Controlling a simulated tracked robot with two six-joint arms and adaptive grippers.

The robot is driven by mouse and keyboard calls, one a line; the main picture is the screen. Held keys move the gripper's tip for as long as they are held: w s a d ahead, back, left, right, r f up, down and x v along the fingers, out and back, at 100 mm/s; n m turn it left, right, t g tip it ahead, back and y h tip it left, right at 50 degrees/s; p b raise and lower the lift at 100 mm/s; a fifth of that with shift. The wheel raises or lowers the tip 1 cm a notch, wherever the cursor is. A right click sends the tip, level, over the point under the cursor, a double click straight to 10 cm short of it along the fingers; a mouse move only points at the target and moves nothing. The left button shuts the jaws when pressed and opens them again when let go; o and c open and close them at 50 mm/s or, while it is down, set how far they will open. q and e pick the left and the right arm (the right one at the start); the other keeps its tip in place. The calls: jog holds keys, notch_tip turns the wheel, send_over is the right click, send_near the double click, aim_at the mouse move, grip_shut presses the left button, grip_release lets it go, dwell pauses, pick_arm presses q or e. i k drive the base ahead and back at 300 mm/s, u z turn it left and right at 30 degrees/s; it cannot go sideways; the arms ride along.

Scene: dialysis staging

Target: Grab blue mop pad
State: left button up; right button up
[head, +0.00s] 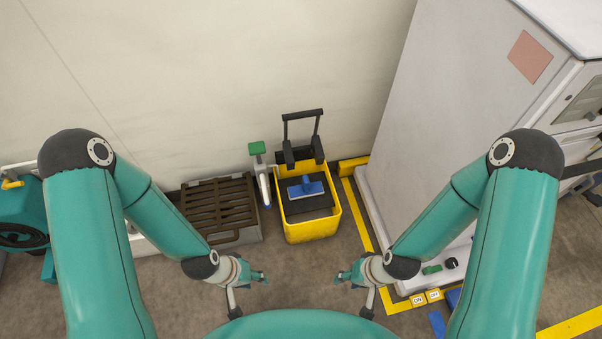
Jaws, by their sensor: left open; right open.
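The blue mop pad (306,190) lies inside the yellow bucket (312,233), on a dark surface below the rim. A small blue piece stands up from its middle. The bucket stands on the floor against the wall, with a black wringer handle (301,128) at its back. My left gripper (262,277) is open and empty, in front of the bucket and to its left in the picture. My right gripper (340,277) is open and empty, in front of the bucket and to its right. Both are apart from the pad.
A dark slatted grate (219,208) lies left of the bucket. A green-topped white tool (261,172) stands between them. A large grey cabinet (460,95) is on the right, behind yellow floor tape (362,222). The floor in front of the bucket is clear.

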aim_at(307, 189)
jog(key=u, duration=0.15)
jog(key=i, duration=0.15)
jog(key=z, duration=0.25)
jog(key=k, duration=0.4)
jog(key=u, duration=0.35)
jog(key=i, duration=1.05)
jog(key=u, duration=0.6)
jog(key=k, duration=0.7)
jog(key=u, duration=0.25)
jog(key=i, duration=0.6)
jog(key=z, duration=0.05)
